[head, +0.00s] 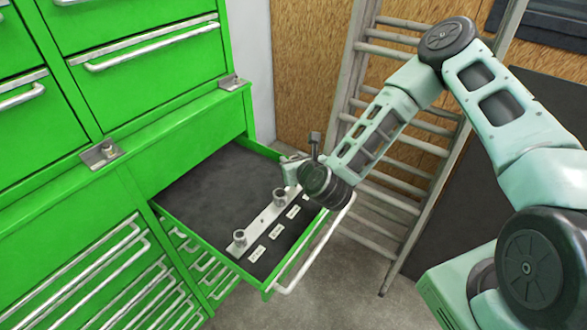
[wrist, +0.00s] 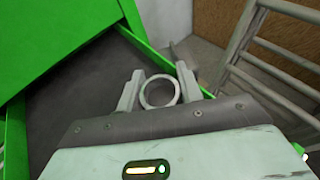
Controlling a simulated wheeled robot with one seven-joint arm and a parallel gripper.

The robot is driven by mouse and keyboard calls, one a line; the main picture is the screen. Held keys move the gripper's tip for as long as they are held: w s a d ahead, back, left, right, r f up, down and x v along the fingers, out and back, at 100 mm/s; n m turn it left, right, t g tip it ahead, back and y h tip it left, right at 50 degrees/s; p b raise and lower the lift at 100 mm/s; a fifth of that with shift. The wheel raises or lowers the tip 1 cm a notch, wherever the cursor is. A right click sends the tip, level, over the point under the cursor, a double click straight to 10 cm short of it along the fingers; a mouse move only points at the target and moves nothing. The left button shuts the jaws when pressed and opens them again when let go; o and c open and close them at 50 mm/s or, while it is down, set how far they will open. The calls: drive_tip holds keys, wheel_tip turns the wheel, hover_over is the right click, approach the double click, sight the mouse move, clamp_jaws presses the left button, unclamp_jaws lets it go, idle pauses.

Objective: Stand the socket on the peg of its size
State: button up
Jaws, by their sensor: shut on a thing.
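My gripper (wrist: 158,88) is shut on the socket (wrist: 144,93), a grey metal ring seen from above between the two fingers in the wrist view. In the head view my gripper (head: 292,170) is over the far right end of the peg rail (head: 259,220), in the open drawer. Two grey sockets stand on the rail, one at the near end (head: 239,239) and one near the middle (head: 279,197). My wrist hides the rail's far end, and the peg there cannot be seen. The gap under the held socket cannot be judged.
The green drawer's dark floor (head: 205,185) is bare left of the rail. Small white labels (head: 276,231) lie along the rail's right side. The drawer's front handle (head: 318,250) is close to my wrist. A ladder (head: 395,190) leans behind, at the right.

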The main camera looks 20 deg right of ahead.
wheel_tip(320, 180, down, 4)
drive_tip(key=shift+r+p, duration=0.1)
drive_tip(key=shift+p, duration=0.45)
drive_tip(key=shift+f+b, duration=0.55)
drive_tip(key=shift+f, duration=0.1)
drive_tip(key=shift+s+f, duration=0.1)
drive_tip(key=o, duration=1.1)
drive_tip(key=shift+f, duration=0.1)
drive_tip(key=shift+o, duration=0.2)
